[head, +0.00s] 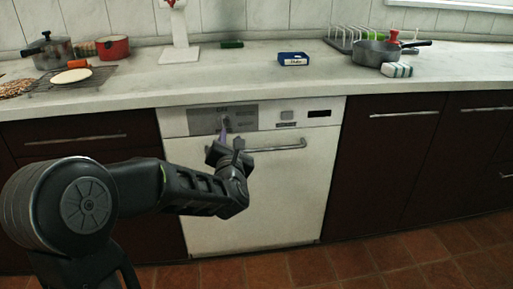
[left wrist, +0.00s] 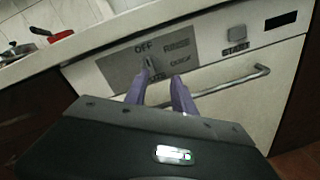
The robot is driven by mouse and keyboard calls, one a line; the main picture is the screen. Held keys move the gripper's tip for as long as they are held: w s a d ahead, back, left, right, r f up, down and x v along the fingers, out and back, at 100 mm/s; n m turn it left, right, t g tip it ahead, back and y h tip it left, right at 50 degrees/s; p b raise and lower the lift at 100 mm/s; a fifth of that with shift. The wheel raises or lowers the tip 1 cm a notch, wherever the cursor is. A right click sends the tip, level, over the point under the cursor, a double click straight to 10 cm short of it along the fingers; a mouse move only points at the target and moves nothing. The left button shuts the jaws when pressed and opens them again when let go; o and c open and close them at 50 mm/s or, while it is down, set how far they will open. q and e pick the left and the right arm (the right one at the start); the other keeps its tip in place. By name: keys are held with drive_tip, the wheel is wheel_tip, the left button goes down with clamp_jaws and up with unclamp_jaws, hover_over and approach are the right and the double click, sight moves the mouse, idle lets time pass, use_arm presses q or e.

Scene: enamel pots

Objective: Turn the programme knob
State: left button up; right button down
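The white dishwasher (head: 262,185) stands under the counter, with a grey programme plate (head: 207,121) at the upper left of its front. In the left wrist view the programme knob (left wrist: 149,63) is a small grey pointer below the word OFF, with RINSE and QUICK printed to its right. A lower label is partly hidden by my fingers. My left gripper (left wrist: 162,78) is open, its two purple fingers apart and pointing at the plate. The left fingertip overlaps the knob's lower edge in view; I cannot tell whether it touches. My right gripper is not in view.
The dishwasher's bar handle (head: 275,148) runs just below the panel, close to my left gripper. A start button (head: 287,116) and dark display (head: 319,113) sit further right. Pots, a blue box (head: 294,59) and a dish rack stand on the counter (head: 225,75) above.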

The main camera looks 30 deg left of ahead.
sight(224, 120)
use_arm(q)
drive_tip(key=n, duration=0.2)
drive_tip(key=r+n+y, duration=0.1)
drive_tip(key=n, duration=0.1)
drive_tip(key=s+a+n, duration=0.1)
drive_tip(key=n, duration=0.2)
drive_tip(key=shift+r, duration=0.2)
drive_tip(key=shift+x, duration=3.85)
drive_tip(key=shift+c, duration=0.3)
clamp_jaws()
